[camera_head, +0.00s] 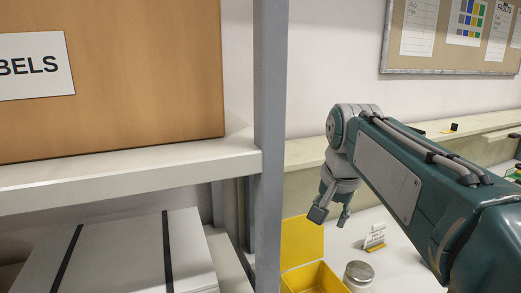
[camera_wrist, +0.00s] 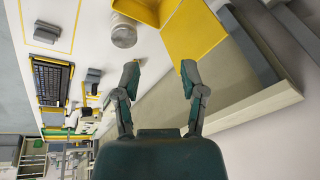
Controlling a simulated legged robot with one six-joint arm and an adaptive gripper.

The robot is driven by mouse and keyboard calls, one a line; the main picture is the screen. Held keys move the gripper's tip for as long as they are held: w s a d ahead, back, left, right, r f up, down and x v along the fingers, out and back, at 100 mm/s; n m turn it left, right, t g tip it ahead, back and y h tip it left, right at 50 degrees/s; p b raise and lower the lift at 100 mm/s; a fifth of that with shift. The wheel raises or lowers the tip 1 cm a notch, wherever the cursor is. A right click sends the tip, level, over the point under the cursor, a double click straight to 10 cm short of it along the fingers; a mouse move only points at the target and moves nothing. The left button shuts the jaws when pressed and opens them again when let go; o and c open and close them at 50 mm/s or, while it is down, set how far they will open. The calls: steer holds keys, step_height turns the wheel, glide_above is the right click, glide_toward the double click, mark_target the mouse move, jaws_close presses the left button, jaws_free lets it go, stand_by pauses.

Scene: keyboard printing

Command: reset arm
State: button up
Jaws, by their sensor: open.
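My gripper (camera_head: 330,216) hangs at the end of my arm in the head view, just above and right of an open yellow box. In the wrist view my gripper (camera_wrist: 158,76) shows its two fingers spread wide apart with nothing between them. The fingers touch nothing that I can see. A keyboard (camera_wrist: 52,82) lies on the white table at the left of the wrist view.
A grey shelf post (camera_head: 270,140) and a shelf with a cardboard labels box (camera_head: 120,110) stand left of my arm. The yellow box (camera_head: 303,246), a lidded jar (camera_head: 358,274) and a small sign (camera_head: 374,236) are on the table below.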

steer(key=s+d+f+n+t, duration=0.1)
steer(key=s+f+n, duration=0.2)
steer(key=s+f, duration=0.3)
steer(key=s+d+f+n+t, duration=0.1)
steer(key=s+f+n, duration=0.2)
steer(key=s+f, duration=0.4)
steer(key=s, duration=0.6)
steer(key=shift+f, duration=0.3)
steer(key=shift+d, duration=0.15)
